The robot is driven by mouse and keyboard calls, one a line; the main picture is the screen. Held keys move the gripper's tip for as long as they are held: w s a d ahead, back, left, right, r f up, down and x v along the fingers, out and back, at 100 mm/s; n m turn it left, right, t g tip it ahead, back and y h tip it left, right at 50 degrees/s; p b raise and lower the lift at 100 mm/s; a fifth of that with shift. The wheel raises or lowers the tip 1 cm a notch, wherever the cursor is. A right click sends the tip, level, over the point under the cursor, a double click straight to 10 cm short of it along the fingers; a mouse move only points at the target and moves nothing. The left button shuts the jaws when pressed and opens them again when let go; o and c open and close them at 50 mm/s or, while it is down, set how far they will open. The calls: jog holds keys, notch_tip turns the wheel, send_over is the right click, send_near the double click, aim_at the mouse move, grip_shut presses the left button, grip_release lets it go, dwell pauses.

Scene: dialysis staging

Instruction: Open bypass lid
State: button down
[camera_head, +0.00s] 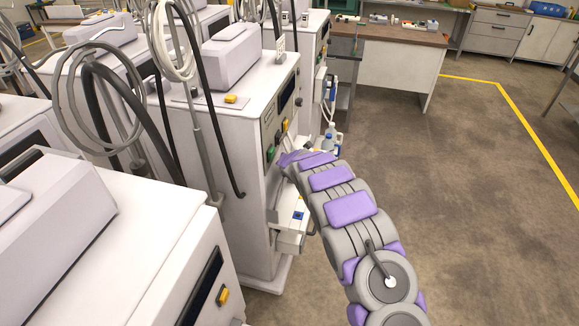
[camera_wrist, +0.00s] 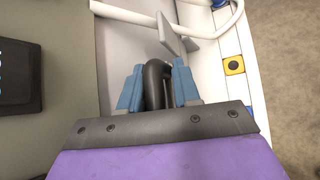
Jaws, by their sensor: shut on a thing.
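My gripper (camera_wrist: 158,88) has its two blue fingers closed on either side of a black curved handle (camera_wrist: 155,70) in the wrist view. I cannot tell for sure whether this handle belongs to the bypass lid. A grey flat piece (camera_wrist: 175,38) stands just beyond it, near a white tube. In the head view my gripper (camera_head: 284,158) is at the front of the white dialysis machine (camera_head: 225,150), below its control panel (camera_head: 283,105). My purple and grey arm hides part of the machine's front, and the handle cannot be made out there.
A white strip with coloured squares (camera_wrist: 234,66) lies right of my gripper in the wrist view. A white box (camera_head: 291,220) juts from the machine's lower front. Another machine (camera_head: 130,250) stands in the foreground. The floor (camera_head: 470,190) to the right is clear.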

jog(key=shift+w+a+r+b, duration=0.2)
jog(key=shift+a+b, duration=0.15)
jog(key=shift+a, duration=0.05)
dwell(0.4)
jog(key=c, duration=1.1)
grip_release()
jog(key=shift+f, duration=0.1)
jog(key=shift+o, duration=0.2)
jog(key=shift+s, duration=0.1)
jog(key=a+p+v, duration=0.1)
jog(key=p+v, duration=0.1)
jog(key=v, duration=1.5)
jog(key=shift+d+p, duration=0.3)
jog(key=shift+p, duration=0.1)
